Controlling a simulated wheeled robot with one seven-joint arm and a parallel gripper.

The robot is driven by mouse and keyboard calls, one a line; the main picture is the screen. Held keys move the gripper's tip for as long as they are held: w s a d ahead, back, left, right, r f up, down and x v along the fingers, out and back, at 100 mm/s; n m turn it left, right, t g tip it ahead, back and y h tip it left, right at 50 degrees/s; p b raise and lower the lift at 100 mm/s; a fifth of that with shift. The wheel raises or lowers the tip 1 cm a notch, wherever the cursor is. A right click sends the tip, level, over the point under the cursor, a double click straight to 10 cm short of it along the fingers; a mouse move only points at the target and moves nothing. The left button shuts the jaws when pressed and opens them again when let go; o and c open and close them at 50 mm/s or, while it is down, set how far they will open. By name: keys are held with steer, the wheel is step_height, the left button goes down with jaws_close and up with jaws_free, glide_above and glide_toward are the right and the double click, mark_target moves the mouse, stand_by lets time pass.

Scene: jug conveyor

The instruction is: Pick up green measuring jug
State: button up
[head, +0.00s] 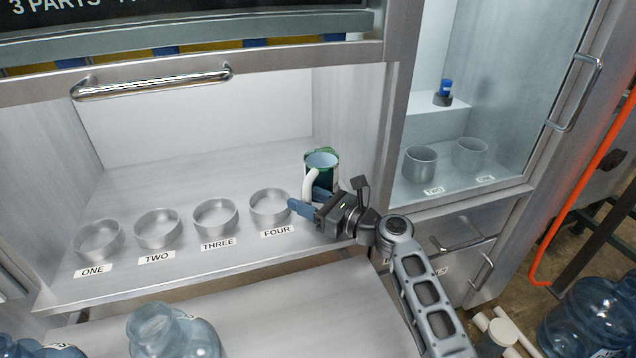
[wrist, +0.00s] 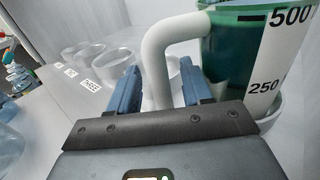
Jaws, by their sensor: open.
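The green measuring jug (head: 322,163) stands upright at the right end of the cabinet shelf, with a white handle (head: 309,186) toward my gripper. In the wrist view the jug (wrist: 232,50) shows a white scale marked 500 and 250, and its white handle (wrist: 158,62) comes down between my two blue fingers. My gripper (head: 313,200) is open, with one finger on each side of the handle (wrist: 157,92). I cannot tell whether either finger touches it. The jug's base is partly hidden by my gripper.
Several round metal holders labelled ONE (head: 98,240) to FOUR (head: 270,208) stand left of the jug. The cabinet's right post (head: 392,130) is close to my arm. A glass-doored compartment on the right holds two metal cups (head: 421,163).

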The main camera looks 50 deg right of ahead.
jaws_close()
stand_by(0.4)
steer(key=shift+r, duration=0.1)
